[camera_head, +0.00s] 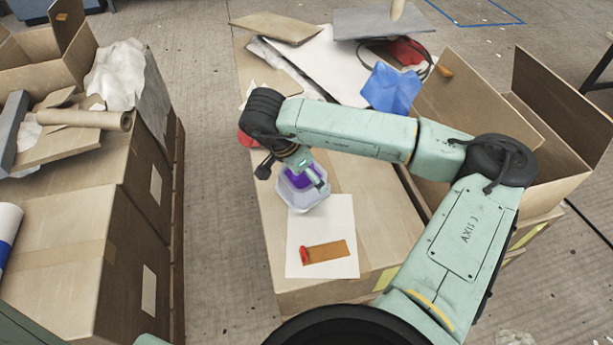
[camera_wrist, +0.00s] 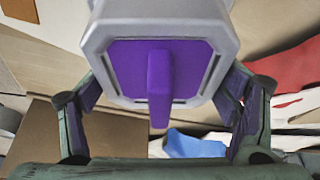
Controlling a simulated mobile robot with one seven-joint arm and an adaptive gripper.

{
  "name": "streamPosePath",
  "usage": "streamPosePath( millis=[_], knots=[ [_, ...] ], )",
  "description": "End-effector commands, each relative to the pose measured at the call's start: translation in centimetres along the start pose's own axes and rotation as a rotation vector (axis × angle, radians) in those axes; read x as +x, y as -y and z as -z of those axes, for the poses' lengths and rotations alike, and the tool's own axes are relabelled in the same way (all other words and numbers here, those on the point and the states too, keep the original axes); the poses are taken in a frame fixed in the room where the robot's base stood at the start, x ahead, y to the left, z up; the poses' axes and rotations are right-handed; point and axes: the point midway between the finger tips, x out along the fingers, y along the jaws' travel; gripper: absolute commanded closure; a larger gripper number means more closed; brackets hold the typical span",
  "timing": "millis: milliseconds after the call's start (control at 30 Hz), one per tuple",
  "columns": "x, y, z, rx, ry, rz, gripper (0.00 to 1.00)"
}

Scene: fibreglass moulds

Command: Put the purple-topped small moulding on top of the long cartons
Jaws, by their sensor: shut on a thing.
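The purple-topped small moulding (camera_head: 296,197) is a pale grey tub shape with a purple top, under my gripper over the middle carton in the head view. In the wrist view the moulding (camera_wrist: 108,35) fills the upper middle, with a raised purple rib on its purple face. My gripper (camera_head: 307,174) is shut on it; in the wrist view the gripper (camera_wrist: 160,92) has a finger on each side. I cannot tell whether the moulding touches the surface below. A long brown carton (camera_head: 376,226) lies beneath. More large cartons (camera_head: 76,232) stand at left.
A white sheet with a brown strip and red piece (camera_head: 323,252) lies in front of the moulding. Blue cloth (camera_head: 392,88), boards and red material clutter the back. An open box (camera_head: 562,150) stands at right. The left cartons' front top is mostly clear; a cardboard tube (camera_head: 85,119) lies farther back.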

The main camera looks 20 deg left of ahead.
Motion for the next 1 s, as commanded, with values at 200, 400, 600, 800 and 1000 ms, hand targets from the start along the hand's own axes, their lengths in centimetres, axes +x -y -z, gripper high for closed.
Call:
streamPosePath(
  millis=[200, 400, 600, 800, 1000],
  knots=[
    [1.8, 0.3, -0.8, -0.001, 0.004, -0.002, 0.54],
    [3.3, 0.4, -1.3, 0.001, 0.001, 0.000, 0.54],
    [3.3, 0.4, -1.2, 0.000, 0.000, 0.000, 0.54],
    [3.7, 0.4, -1.4, 0.000, 0.000, 0.000, 0.18],
    [3.6, 0.3, -1.4, 0.000, 0.000, 0.000, 0.04]
  ],
)
